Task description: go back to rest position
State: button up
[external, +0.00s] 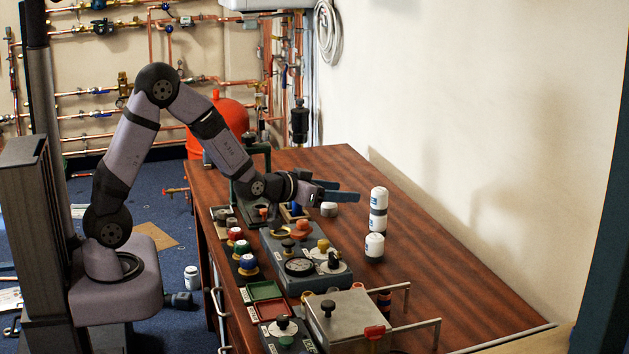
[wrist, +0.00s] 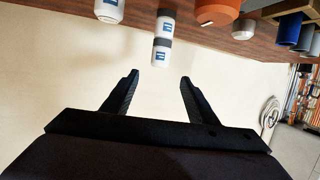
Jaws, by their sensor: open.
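My gripper (external: 335,192) is open and empty, held out level above the back part of the wooden table (external: 450,290). Its two dark fingers show apart in the wrist view (wrist: 157,85), with only the pale wall between them. My arm is bent, with its elbow high and its forearm sloping down to the right. A stack of white canisters (external: 378,210) stands on the table to the right of the gripper, apart from it. It also shows beyond the fingers in the wrist view (wrist: 163,38), where the picture is upside down.
A single white canister (external: 374,247) stands in front of the stack. A grey panel with a gauge and knobs (external: 300,266), coloured trays (external: 265,291) and a metal box with handles (external: 347,315) crowd the left and front. The table's right side is clear.

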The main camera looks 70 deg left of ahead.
jog(key=s+d+m+g+h+p, duration=0.1)
jog(key=s+d+m, duration=0.1)
jog(key=s+d+f+m+g+h+p, duration=0.1)
jog(key=s+d+m+p, duration=0.1)
jog(key=s+d+m+g+h+p, duration=0.1)
jog(key=s+d+m+p, duration=0.1)
jog(key=shift+s+d+f+g, duration=0.25)
jog(key=shift+s+d+g, duration=0.05)
jog(key=shift+d+g, duration=0.1)
jog(key=s+d+m+g, duration=0.1)
jog(key=s, duration=0.1)
jog(key=s+d+m+g+p, duration=0.1)
jog(key=s, duration=0.2)
jog(key=s+d+f+m+h+p, duration=0.1)
jog(key=s+m, duration=0.1)
jog(key=shift+s+d+f+g, duration=0.1)
jog(key=shift+s+d+g, duration=0.05)
jog(key=shift+g, duration=0.25)
jog(key=s+a+f+n+g+p, duration=0.15)
jog(key=s+g, duration=0.55)
jog(key=s, duration=1)
jog(key=s+d+f+n+b, duration=0.1)
jog(key=d+f+n+b, duration=0.35)
jog(key=f+b, duration=0.35)
notch_tip(320, 180, up, 20)
jog(key=p, duration=1.8)
jog(key=shift+s+h, duration=0.15)
jog(key=shift+h, duration=0.15)
